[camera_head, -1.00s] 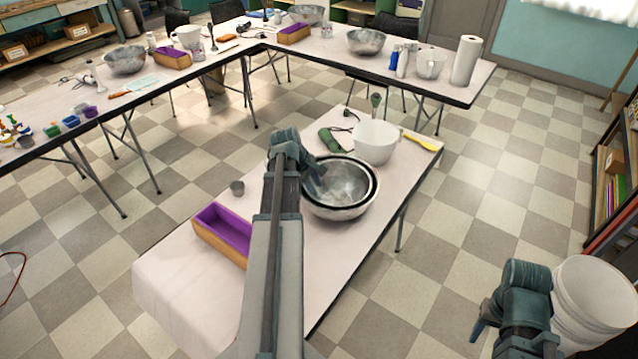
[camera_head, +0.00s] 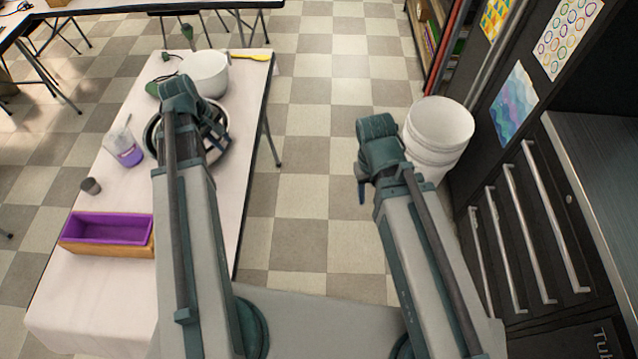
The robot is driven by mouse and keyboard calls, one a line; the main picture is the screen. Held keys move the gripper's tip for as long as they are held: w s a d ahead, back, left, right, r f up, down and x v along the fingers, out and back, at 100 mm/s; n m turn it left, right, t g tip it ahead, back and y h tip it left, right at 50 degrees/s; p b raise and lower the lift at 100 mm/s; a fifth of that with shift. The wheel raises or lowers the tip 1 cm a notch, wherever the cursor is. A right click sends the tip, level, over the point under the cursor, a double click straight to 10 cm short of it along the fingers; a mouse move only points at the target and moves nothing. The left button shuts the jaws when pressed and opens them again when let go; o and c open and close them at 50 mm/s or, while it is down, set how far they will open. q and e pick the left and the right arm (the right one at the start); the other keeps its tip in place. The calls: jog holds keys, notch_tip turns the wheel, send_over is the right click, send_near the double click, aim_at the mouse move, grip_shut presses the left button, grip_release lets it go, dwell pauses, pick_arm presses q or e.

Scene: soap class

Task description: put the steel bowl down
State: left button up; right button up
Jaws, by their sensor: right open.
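The steel bowl (camera_head: 217,158) is at the right edge of the white-topped table, largely hidden under my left arm. A dark ring shows inside its rim. My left gripper (camera_head: 216,130) is over the bowl's interior, its fingers pointing down toward it. I cannot tell whether the fingers touch the bowl or are open or shut. My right gripper (camera_head: 363,184) is open and empty above the floor, right of the table and beside the white buckets.
On the table (camera_head: 90,310) are a white pitcher (camera_head: 207,73), a yellow spatula (camera_head: 250,56), a clear cup of purple liquid (camera_head: 127,152), a small grey cup (camera_head: 90,186) and a purple-lined wooden mould (camera_head: 105,230). White buckets (camera_head: 438,125) stand by a dark drawer cabinet (camera_head: 520,230).

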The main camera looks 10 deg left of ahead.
pick_arm(q)
jog(key=s+d+m+g+y, duration=0.1)
jog(key=s+d+m, duration=0.2)
jog(key=d, duration=0.7)
jog(key=s+d+m+y, duration=0.1)
jog(key=s+d+m, duration=0.3)
jog(key=d+m, duration=0.4)
jog(key=s+d+m+g, duration=0.1)
jog(key=s+d+m, duration=0.2)
jog(key=d, duration=0.8)
jog(key=m, duration=0.2)
jog(key=shift+s+d+f+m+g+y, duration=0.25)
jog(key=shift+d+m+g+y, duration=0.05)
jog(key=shift+d+y, duration=0.1)
jog(key=shift+a, duration=0.1)
